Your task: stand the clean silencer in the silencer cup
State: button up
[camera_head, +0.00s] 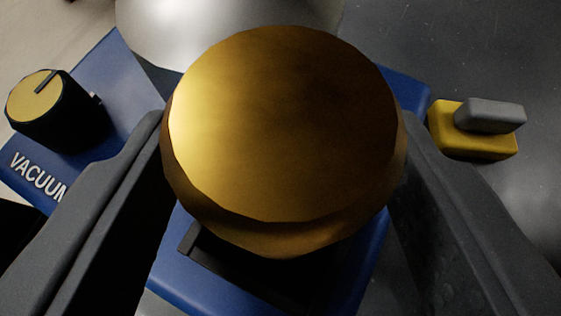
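A brass-coloured, rounded, many-sided piece, which I take to be the silencer (280,125), fills the middle of the view. My gripper (282,135) has one dark finger on each side of it, and both fingertips meet its sides, so it looks held. Its flat top faces the camera and its lower part is hidden. A dark, square-edged part (240,268) shows below it on the blue housing. I cannot tell whether this is the silencer cup, or whether the brass piece touches it.
A blue housing (115,85) marked VACUUM lies underneath. A black knob with a yellow face (38,98) stands on its left. A shiny silver dome (165,30) is behind. A yellow block with a grey top (475,128) sits at the right on a grey surface.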

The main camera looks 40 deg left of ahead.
jog(key=p+v, duration=0.3)
jog(key=v, duration=0.9)
jog(key=shift+s+f, duration=0.1)
